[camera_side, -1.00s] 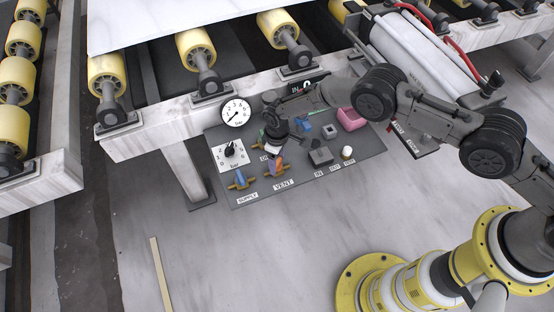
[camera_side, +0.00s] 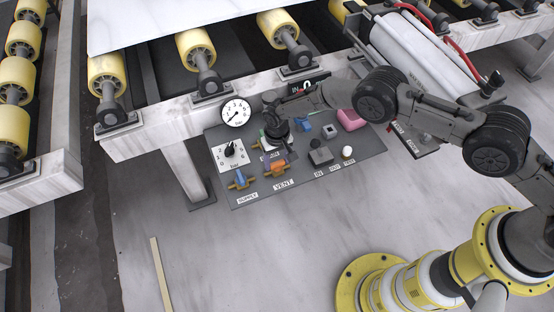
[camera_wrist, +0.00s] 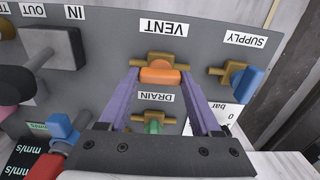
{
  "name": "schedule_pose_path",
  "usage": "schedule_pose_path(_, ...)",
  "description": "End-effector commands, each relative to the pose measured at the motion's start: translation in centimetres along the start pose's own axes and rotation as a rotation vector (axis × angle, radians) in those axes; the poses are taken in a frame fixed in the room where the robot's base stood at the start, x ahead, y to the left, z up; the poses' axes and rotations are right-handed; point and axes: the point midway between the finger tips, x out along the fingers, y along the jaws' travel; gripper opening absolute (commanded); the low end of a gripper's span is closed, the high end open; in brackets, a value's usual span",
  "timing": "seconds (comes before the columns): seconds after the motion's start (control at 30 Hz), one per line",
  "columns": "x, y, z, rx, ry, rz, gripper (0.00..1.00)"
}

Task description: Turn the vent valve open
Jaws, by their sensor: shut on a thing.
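In the side view the orange handle (camera_side: 276,167) sits just above the VENT label (camera_side: 283,185). The handle lies lengthwise along the brass pipe. My gripper (camera_wrist: 160,78) is shut on the orange handle, one purple finger at each end of it. In the side view my gripper (camera_side: 276,158) comes down over the valve from above, and its fingertips are hard to make out.
The supply valve with a blue handle (camera_wrist: 248,82) stands beside the vent valve. The drain valve with a green handle (camera_wrist: 153,123) lies between my fingers, nearer the palm.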

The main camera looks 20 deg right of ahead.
Motion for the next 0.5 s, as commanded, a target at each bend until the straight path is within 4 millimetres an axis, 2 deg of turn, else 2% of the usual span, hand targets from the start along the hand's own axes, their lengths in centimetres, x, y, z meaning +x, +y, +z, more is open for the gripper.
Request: schedule_pose_path(0.5, -0.05, 0.02, 0.01, 0.035, -0.001, 0.000, 0.09)
